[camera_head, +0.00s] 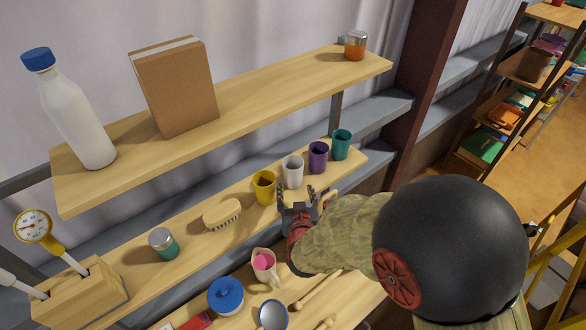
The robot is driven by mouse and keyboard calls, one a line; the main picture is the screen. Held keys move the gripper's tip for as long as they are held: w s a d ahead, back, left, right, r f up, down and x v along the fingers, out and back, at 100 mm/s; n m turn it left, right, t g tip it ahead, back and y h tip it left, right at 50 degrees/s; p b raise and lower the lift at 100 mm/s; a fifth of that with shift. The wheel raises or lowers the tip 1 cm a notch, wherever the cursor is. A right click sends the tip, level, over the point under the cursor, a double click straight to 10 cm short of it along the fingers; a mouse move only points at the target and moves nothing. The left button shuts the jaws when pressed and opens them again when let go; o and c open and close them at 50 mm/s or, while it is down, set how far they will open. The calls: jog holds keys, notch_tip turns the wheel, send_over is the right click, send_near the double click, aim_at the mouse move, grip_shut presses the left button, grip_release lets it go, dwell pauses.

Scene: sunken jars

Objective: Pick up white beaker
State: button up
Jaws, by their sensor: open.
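The white beaker (292,170) stands upright on the middle shelf, between a yellow cup (264,186) on its left and a purple cup (318,156) on its right. My gripper (296,189) is open, with its two fingers apart and pointing toward the shelf. It is just in front of and slightly below the white beaker in the picture. The beaker's lower part is close to the fingertips; I cannot tell whether they touch it. Nothing shows between the fingers.
A teal cup (342,144) stands right of the purple one. A pitcher (264,263) and a blue-lidded pot (226,295) stand below.

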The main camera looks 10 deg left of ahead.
aim_at(293, 175)
jog(key=shift+p+x, duration=1.45)
jog(key=shift+x, duration=4.2)
jog(key=c, duration=0.8)
